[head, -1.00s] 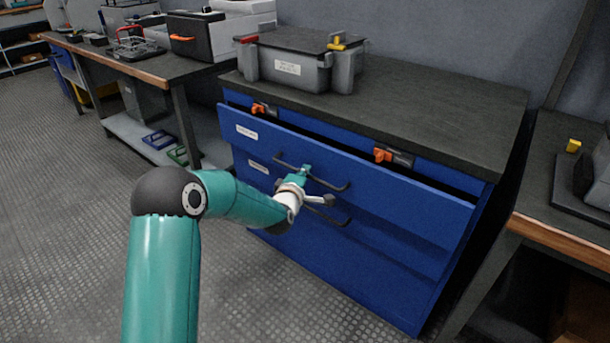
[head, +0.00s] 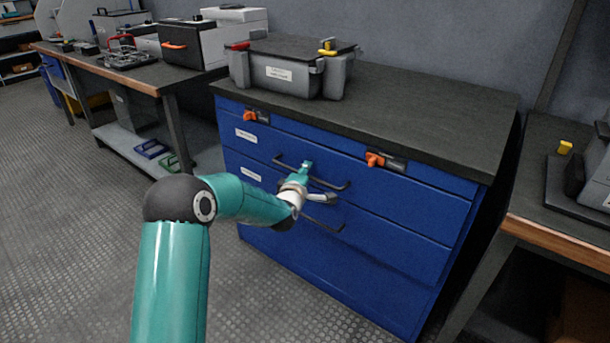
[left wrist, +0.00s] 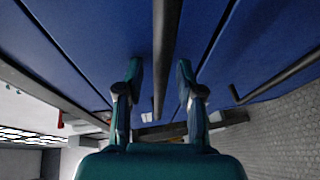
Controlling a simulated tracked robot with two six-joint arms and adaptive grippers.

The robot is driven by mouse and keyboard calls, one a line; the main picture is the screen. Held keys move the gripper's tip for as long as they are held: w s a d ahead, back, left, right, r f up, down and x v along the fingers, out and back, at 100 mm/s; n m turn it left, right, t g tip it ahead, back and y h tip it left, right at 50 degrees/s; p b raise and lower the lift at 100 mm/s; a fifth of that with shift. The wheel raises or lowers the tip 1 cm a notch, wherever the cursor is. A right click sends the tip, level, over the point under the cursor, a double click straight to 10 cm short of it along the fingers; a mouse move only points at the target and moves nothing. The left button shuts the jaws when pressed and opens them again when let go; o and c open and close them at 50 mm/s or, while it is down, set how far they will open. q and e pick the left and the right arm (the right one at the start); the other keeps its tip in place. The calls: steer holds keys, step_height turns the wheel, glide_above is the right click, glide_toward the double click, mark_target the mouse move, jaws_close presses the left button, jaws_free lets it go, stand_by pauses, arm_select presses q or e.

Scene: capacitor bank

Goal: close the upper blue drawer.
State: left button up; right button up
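The upper blue drawer (head: 400,198) is in the blue cabinet in the head view. Its front looks flush with the cabinet, with no dark gap along its top edge. Its black bar handle (head: 336,187) runs across the front and also shows in the left wrist view (left wrist: 165,55). My left gripper (head: 316,182) is in front of the drawer at the handle. In the left wrist view my left gripper (left wrist: 160,92) has its fingers apart, one on each side of the bar, with gaps visible between bar and fingers. My right gripper is not in view.
Two orange latches (head: 375,160) sit on the strip above the drawer. A lower drawer with its own handle (head: 325,224) is beneath. A grey case (head: 290,72) stands on the dark cabinet top (head: 430,105). Another bench (head: 560,235) stands close at right. Floor at left is clear.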

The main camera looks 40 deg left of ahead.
arm_select(q)
steer(key=v, duration=1.2)
stand_by(0.4)
